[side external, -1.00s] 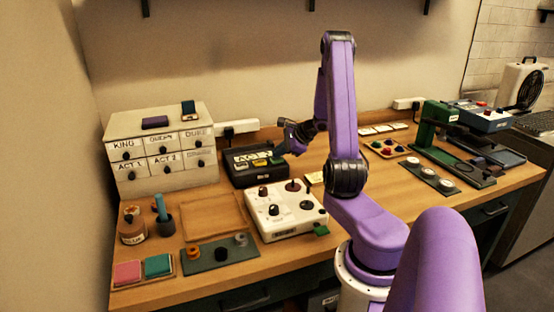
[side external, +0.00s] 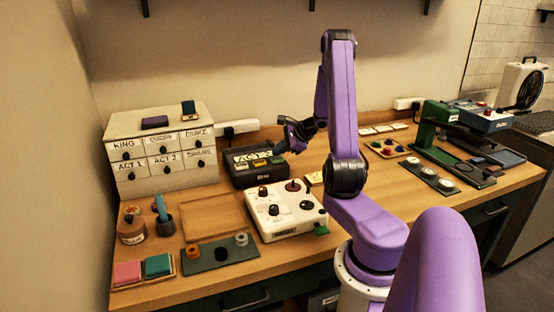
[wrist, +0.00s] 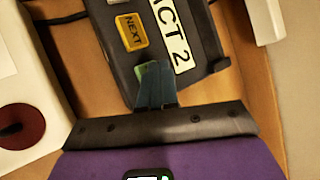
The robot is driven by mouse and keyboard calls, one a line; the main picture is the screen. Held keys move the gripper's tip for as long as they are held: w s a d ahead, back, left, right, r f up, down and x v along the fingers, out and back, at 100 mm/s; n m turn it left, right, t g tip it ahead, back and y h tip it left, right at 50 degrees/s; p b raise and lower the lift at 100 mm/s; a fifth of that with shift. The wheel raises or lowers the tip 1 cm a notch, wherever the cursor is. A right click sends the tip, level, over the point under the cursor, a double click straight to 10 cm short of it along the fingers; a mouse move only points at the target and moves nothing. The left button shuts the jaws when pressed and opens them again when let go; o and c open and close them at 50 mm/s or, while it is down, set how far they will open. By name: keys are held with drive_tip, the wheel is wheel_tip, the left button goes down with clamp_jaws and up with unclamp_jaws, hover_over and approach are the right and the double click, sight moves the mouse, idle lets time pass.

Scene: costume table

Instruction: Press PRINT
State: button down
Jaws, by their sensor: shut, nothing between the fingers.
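The black label device (side external: 255,171) stands on the table behind the white control box. From the side, my gripper (side external: 283,150) is at the device's right end.
The white control box (side external: 284,211) with knobs stands in front of the device. A drawer cabinet (side external: 160,152) is to the left, and a power strip (side external: 232,128) is behind. An empty wooden tray (side external: 211,217) and a green stand (side external: 431,124) are also on the table.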

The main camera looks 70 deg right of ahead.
sight(279, 159)
drive_tip(key=shift+r, duration=0.35)
drive_tip(key=shift+r, duration=2.5)
drive_tip(key=shift+a, duration=0.1)
drive_tip(key=w+a+r+n+g+y, duration=0.1)
drive_tip(key=w+a+n+g+y, duration=0.15)
drive_tip(key=a+n, duration=0.6)
drive_tip(key=w+a+n+g+y, duration=0.1)
drive_tip(key=w+a+n+y, duration=0.15)
drive_tip(key=a, duration=1.05)
drive_tip(key=s+a+n+g, duration=0.6)
drive_tip(key=a+n, duration=0.4)
drive_tip(key=a, duration=0.4)
drive_tip(key=s+a+n+h, duration=0.2)
drive_tip(key=s+a+n, duration=0.1)
drive_tip(key=s+n, duration=0.6)
drive_tip(key=s+a+r+n+h, duration=0.1)
drive_tip(key=s+a+n+h, duration=0.1)
drive_tip(key=s+n, duration=0.8)
drive_tip(key=shift+s+a+r, duration=0.2)
drive_tip(key=shift+s+a, duration=0.3)
drive_tip(key=shift+a, duration=0.1)
